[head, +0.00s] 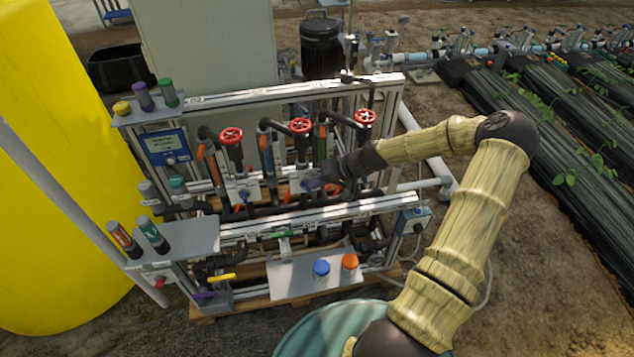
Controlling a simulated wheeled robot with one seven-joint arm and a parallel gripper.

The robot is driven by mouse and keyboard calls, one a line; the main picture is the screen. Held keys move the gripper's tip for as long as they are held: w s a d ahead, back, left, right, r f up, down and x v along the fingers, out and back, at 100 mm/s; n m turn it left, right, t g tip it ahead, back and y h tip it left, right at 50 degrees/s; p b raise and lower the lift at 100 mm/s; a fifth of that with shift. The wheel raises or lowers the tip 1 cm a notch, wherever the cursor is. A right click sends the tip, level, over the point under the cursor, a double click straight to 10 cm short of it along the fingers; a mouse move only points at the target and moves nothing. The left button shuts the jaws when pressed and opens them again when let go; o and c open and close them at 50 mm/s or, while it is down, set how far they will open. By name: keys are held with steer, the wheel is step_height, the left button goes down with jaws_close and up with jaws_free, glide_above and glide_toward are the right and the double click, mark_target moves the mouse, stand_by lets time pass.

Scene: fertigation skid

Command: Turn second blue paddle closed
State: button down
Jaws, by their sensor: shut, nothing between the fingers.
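My gripper (318,182) is at the skid's middle pipe run, below the second red handwheel. It is shut, with its dark fingers small in the head view. A blue paddle (312,184) shows right by the fingertips, partly hidden by them; whether they touch it I cannot tell. Another small blue paddle (243,196) sits to the left, below the first red handwheel. The angle of the paddle by my gripper is too small and covered to read.
Three red handwheels (300,125) stand above the pipes. Metal frame rails (300,222) run in front of the paddles. A front shelf (290,284) carries a blue-capped and an orange-capped jar.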

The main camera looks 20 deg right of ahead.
steer(key=w+a+r+p+v, duration=0.1)
steer(key=r+p+v, duration=0.1)
steer(key=v, duration=1)
steer(key=shift+a+r, duration=0.15)
steer(key=shift+r, duration=0.2)
steer(key=c, duration=2.2)
jaws_free()
steer(key=c, duration=1.8)
jaws_free()
steer(key=shift+f, duration=0.1)
steer(key=o, duration=0.3)
steer(key=shift+s+a+f, duration=0.1)
steer(key=shift+s+a, duration=0.1)
steer(key=shift+a, duration=0.2)
steer(key=s+a+f+n+g+h, duration=0.15)
steer(key=s+a+g+h, duration=0.25)
steer(key=s+a, duration=0.4)
steer(key=s+a+r+t+h, duration=0.1)
steer(key=s+a+r+h, duration=0.1)
steer(key=s+r, duration=0.7)
steer(key=shift+s+a+t+h, duration=0.3)
steer(key=shift+s+h, duration=0.2)
steer(key=shift+h, duration=0.4)
